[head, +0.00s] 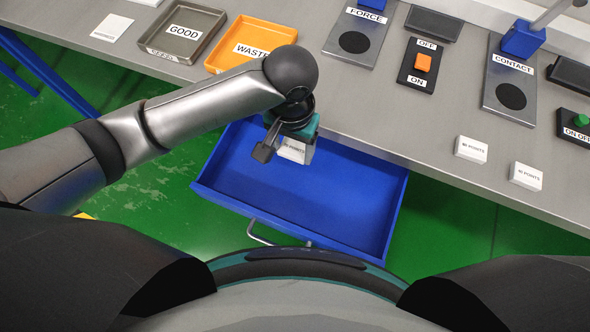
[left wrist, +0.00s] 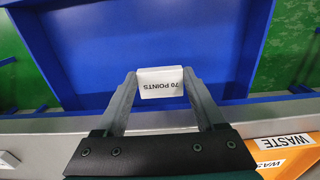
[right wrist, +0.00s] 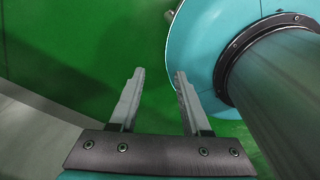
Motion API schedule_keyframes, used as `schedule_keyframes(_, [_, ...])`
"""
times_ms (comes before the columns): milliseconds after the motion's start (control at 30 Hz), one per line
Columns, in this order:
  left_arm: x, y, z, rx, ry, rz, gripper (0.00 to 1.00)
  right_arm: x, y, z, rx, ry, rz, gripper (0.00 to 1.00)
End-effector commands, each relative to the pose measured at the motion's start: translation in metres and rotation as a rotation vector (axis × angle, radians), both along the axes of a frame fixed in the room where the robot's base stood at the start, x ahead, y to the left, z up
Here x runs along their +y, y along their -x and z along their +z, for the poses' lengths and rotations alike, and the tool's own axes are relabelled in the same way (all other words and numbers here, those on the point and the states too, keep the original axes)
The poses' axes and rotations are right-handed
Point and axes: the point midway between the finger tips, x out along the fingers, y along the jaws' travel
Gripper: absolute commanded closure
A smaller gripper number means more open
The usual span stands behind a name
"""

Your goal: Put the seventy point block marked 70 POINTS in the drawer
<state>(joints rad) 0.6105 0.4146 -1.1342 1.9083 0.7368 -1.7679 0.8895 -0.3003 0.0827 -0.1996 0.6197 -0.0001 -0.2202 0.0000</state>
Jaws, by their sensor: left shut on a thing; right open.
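The white block marked 70 POINTS (left wrist: 161,84) is between the fingertips of my left gripper (left wrist: 160,88), which is shut on it. In the head view the block (head: 294,150) shows just below my left gripper (head: 290,140), over the back part of the open blue drawer (head: 330,195). The drawer also fills much of the left wrist view (left wrist: 160,40) and its visible floor is empty. I cannot tell how high the block is above the drawer floor. My right gripper (right wrist: 158,75) is open and empty, over green floor.
Two other white blocks, a left one (head: 471,149) and a right one (head: 526,175), lie on the grey bench (head: 400,130). A GOOD tray (head: 150,45) and an orange WASTE tray (head: 222,62) stand behind my left arm. Force, switch and contact fixtures (head: 510,95) line the back right.

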Motion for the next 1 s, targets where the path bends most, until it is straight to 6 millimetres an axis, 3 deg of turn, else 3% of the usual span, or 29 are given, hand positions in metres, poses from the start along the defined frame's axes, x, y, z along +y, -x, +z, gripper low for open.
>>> schedule_keyframes(33, [0.001, 0.0, -0.019, 0.001, -0.003, 0.001, 0.82, 0.0, 0.0, -0.01, 0.001, 0.0, 0.0, 0.53])
schedule_keyframes(100, [0.001, 0.0, -0.038, 0.001, -0.003, 0.0, 0.82, 0.0, 0.0, -0.017, 0.001, 0.0, 0.0, 0.53])
schedule_keyframes(300, [0.001, 0.0, -0.073, -0.001, -0.002, 0.0, 0.82, 0.0, 0.001, -0.029, 0.001, 0.0, -0.001, 0.53])
schedule_keyframes(533, [0.0, 0.0, -0.087, 0.0, -0.001, 0.0, 0.82, 0.0, -0.001, -0.034, -0.002, 0.0, -0.003, 0.53])
schedule_keyframes(767, [0.0, 0.0, -0.121, 0.0, -0.001, 0.0, 0.82, -0.006, -0.011, -0.047, -0.022, 0.006, -0.007, 0.53])
schedule_keyframes(1000, [0.0, 0.0, -0.121, -0.002, 0.001, -0.001, 0.82, -0.019, -0.03, -0.044, -0.05, 0.021, -0.007, 0.53])
